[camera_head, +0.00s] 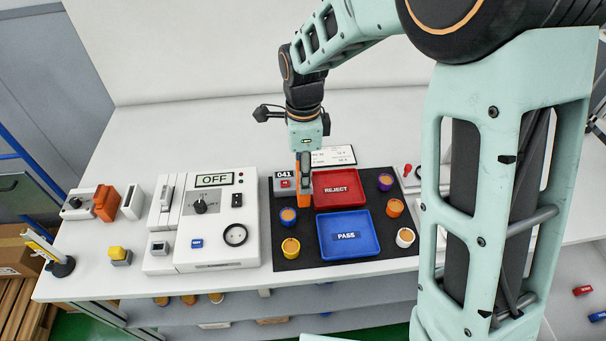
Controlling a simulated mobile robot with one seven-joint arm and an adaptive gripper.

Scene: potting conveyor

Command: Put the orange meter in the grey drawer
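An orange block-shaped thing (106,202), which looks like the orange meter, stands on the white table at the left, between two small white devices. My gripper (303,195) points down at the middle of the table, well to the right of the meter. Its orange fingers are seen nearly edge-on, close to the red tray, so their opening cannot be made out. I cannot identify a grey drawer for certain. A pale grey surface (572,320) at the lower right holds small red and blue items and is cut by the frame edge.
A white OFF panel (255,188) stands between the meter and my gripper. A black mat (290,262) carries a red REJECT tray (340,188), a blue PASS tray (348,235) and several small pots. A yellow tool stand (60,265) is at the front left. The back table area is clear.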

